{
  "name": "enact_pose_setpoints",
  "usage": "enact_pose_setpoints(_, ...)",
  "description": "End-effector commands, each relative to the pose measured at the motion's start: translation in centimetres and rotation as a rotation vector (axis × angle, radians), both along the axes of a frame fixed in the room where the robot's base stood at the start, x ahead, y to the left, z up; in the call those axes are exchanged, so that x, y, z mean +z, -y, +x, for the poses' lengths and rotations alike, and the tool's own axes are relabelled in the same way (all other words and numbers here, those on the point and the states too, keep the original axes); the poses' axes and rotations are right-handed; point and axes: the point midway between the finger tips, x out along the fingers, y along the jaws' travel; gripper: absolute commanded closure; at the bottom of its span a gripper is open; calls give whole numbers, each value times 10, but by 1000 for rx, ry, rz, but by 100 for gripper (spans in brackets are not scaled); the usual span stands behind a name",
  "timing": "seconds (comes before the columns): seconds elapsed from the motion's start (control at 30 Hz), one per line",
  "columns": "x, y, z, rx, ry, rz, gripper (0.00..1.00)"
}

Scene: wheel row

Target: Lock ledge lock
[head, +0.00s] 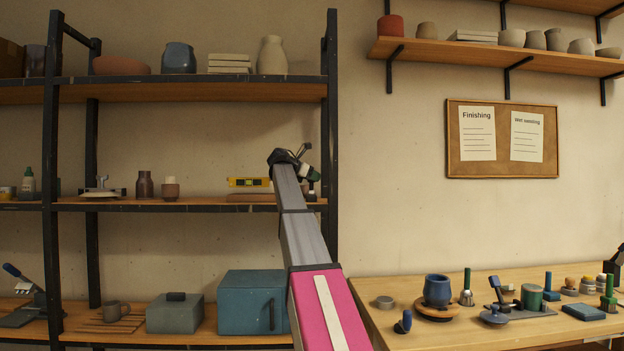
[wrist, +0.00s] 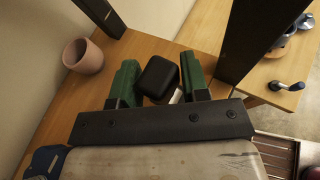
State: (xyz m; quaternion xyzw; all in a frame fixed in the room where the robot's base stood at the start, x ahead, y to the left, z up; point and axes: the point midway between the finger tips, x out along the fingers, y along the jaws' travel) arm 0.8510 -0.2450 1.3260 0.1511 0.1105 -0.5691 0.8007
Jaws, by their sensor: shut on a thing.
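My gripper (head: 306,170) is at the right end of the middle shelf board (head: 215,203), beside the rack's dark right post. In the wrist view its two green fingers (wrist: 160,88) stand on either side of a black rounded block (wrist: 158,74), shut on it. A small pale piece shows beside the block near the right finger. The block is over or on a wooden surface; I cannot tell whether it touches. In the head view my arm and gripper hide most of it. I cannot make out a part that is plainly a lock.
A pinkish cup (wrist: 83,56) stands left of the fingers in the wrist view. A dark post (wrist: 258,35) rises close on the right. A yellow level (head: 248,183) lies on the middle shelf. The workbench (head: 400,335) at right holds several pots and tools.

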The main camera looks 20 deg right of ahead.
Motion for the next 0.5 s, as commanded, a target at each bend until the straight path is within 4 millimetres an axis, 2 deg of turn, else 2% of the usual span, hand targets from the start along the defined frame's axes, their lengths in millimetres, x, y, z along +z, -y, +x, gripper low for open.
enact_pose_setpoints(0.5, 0, 1, 6, 0, -82, 23, 100)
